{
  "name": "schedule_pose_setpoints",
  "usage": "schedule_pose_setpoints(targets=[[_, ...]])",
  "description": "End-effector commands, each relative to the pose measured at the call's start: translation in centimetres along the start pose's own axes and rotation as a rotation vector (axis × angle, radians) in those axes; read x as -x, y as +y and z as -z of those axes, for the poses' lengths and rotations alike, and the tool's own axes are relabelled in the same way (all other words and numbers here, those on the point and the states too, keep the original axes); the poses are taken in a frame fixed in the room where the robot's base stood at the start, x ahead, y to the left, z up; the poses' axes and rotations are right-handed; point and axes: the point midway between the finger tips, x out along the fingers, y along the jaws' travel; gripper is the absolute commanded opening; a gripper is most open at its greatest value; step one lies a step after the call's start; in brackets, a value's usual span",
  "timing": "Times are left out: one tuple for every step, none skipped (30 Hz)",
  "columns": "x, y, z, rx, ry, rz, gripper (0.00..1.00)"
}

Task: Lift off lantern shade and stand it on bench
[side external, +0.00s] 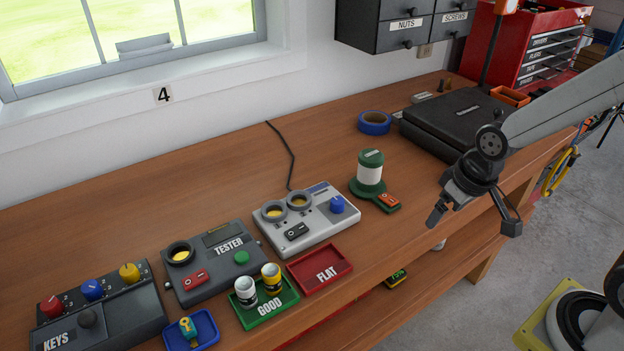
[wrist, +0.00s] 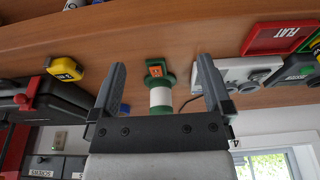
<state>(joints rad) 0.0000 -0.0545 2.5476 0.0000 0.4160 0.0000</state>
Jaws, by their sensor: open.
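The lantern (side external: 369,172) stands upright on the bench, with a white shade (side external: 369,174) under a green cap and a green base with an orange switch (side external: 388,199). My gripper (side external: 474,220) is open and empty, to the right of the lantern and apart from it, out by the bench's front edge. In the wrist view the shade (wrist: 160,97) shows between and beyond the open fingers of my gripper (wrist: 160,66), with the orange switch above it in the picture. The shade sits on the lantern base.
A grey device (side external: 340,222) with two round sockets stands left of the lantern. Blue tape (side external: 374,122) and a black case (side external: 455,120) lie behind. The green GOOD tray (side external: 287,302) holds two cells; the red FLAT tray (side external: 341,262) is empty. Bare bench (side external: 335,150) lies behind the lantern.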

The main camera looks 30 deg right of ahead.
Motion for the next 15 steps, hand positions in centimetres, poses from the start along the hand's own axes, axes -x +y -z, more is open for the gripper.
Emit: schedule_pose_setpoints(targets=[[0.6, 0.0, 0.2, 0.0, 0.004, 0.0, 1.0], [0.9, 0.0, 0.3, 0.0, 0.005, 0.0, 1.0], [1.2, 0.0, 0.3, 0.0, 0.003, 0.0, 1.0], [1.4, 0.0, 0.3, 0.0, 0.002, 0.0, 1.0], [1.6, 0.0, 0.4, 0.0, 0.002, 0.0, 1.0], [1.9, 0.0, 0.5, 0.0, 0.002, 0.0, 1.0], [2.1, 0.0, 0.5, 0.0, 0.003, 0.0, 1.0], [2.3, 0.0, 0.6, 0.0, 0.002, 0.0, 1.0], [2.6, 0.0, 0.6, 0.0, 0.002, 0.0, 1.0], [2.8, 0.0, 0.7, 0.0, 0.003, 0.0, 1.0], [3.0, 0.0, 0.8, 0.0, 0.003, 0.0, 1.0], [3.3, 0.0, 0.8, 0.0, 0.002, 0.0, 1.0], [3.5, 0.0, 0.8, 0.0, 0.003, 0.0, 1.0], [3.4, 0.1, 0.9, -0.02, -0.008, 0.004, 1.0], [3.2, 0.1, 1.0, -0.044, -0.018, 0.01, 1.0]])
